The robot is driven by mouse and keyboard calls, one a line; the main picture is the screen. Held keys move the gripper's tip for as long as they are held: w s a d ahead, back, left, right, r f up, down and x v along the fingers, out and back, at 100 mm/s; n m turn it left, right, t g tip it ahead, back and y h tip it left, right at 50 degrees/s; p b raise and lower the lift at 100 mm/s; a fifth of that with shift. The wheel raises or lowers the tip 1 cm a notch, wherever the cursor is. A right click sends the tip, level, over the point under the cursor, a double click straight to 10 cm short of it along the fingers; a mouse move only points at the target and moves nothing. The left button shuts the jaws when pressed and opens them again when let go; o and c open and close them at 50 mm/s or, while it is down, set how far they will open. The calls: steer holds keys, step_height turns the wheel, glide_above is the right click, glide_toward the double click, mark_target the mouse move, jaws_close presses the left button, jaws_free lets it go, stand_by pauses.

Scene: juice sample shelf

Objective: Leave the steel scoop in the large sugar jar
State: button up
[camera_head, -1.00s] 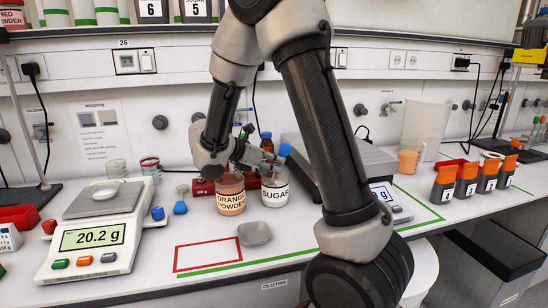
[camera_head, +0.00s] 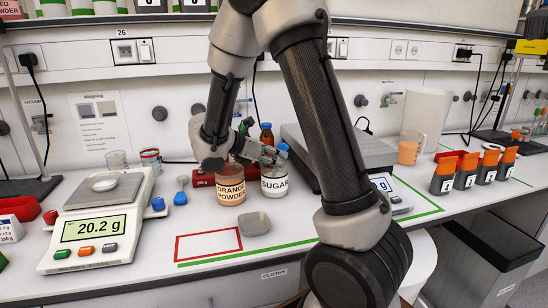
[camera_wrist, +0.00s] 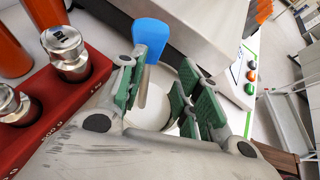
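The sugar jar (camera_head: 275,186), white with a SUGAR label, stands on the bench beside the orange powder jar (camera_head: 231,193). The scoop's blue end (camera_wrist: 152,33) shows in the wrist view, with its grey shaft (camera_wrist: 143,88) reaching down toward the jar's white inside (camera_wrist: 150,115). The blue end also shows above the sugar jar in the head view (camera_head: 283,147). My gripper (camera_wrist: 160,88) is at the jar mouth, its green-padded fingers apart. The shaft lies between them, close to the left pad; I cannot tell whether it touches. The scoop's lower end is hidden.
A red weight block (camera_wrist: 60,100) with steel weights stands close to my gripper on the left. A grey instrument (camera_head: 305,150) stands behind the sugar jar on the right. A grey dish (camera_head: 254,223) lies in front. The red outlined area (camera_head: 208,257) is empty.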

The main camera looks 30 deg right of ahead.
steer(key=v, duration=1.2)
steer(key=a+r, duration=0.4)
steer(key=r, duration=0.7)
steer(key=shift+r, duration=0.2)
steer(key=shift+s+a, duration=0.1)
